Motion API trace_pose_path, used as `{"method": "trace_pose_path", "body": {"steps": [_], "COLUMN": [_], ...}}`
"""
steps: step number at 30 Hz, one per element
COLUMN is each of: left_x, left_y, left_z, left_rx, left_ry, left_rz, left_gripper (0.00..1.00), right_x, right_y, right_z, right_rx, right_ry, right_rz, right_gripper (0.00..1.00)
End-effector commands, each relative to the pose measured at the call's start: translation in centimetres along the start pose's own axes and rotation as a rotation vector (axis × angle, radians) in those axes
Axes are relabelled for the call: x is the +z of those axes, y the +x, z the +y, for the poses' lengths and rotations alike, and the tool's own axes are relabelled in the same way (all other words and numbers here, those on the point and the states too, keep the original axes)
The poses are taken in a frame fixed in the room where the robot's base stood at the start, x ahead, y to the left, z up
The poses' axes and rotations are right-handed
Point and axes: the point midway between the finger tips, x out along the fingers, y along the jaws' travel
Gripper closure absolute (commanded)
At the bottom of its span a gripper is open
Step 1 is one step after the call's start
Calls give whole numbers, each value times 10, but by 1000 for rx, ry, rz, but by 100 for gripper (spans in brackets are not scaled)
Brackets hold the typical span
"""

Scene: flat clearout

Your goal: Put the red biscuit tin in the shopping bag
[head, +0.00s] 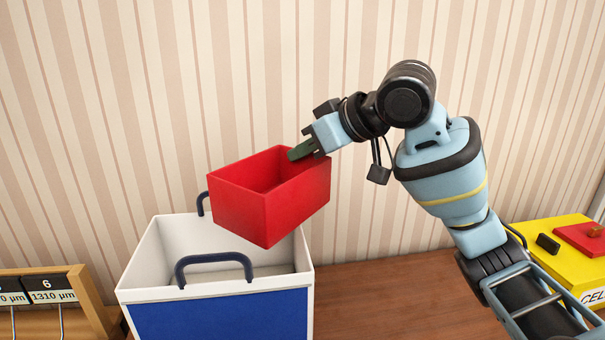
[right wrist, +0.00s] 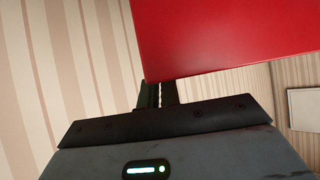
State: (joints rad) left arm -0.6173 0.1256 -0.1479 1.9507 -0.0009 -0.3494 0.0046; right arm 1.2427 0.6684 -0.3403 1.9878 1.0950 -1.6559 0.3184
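The red biscuit tin (head: 238,213) is an open-topped red box, held in the air above the shopping bag and slightly tilted. My right gripper (head: 303,152) is shut on the tin's right wall near its upper rim. In the right wrist view the tin (right wrist: 230,35) fills the upper right, against the dark fingers (right wrist: 158,94). The shopping bag (head: 222,316) is white and blue with two dark handles, open at the top, standing on the wooden surface. The tin hides the bag's back right part. My left gripper is not in view.
A wooden rack (head: 92,300) with number cards stands at the left. A yellow box (head: 558,262) with a red item (head: 582,238) and a small black item (head: 548,243) on it is at the right. The wooden tabletop (head: 390,300) between is clear. A striped wall stands behind.

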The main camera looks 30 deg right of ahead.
Motion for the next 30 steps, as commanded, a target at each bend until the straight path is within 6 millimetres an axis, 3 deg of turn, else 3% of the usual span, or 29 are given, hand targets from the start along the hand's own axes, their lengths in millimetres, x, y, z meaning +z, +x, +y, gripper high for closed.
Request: {"method": "trace_pose_path", "body": {"steps": [4, 14, 29, 30], "left_x": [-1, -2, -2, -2], "left_y": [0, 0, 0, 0], "left_z": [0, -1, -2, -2], "left_rx": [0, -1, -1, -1], "left_ry": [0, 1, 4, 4], "left_rz": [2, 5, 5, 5], "left_gripper": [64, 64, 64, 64], "right_x": [1, 31, 36, 37], "right_y": [0, 20, 24, 25], "right_z": [0, 0, 0, 0], "right_rx": [0, 1, 1, 1], "right_ry": [0, 0, 0, -1], "right_rz": [5, 5, 4, 1], "right_gripper": [100, 100, 100, 92]}}
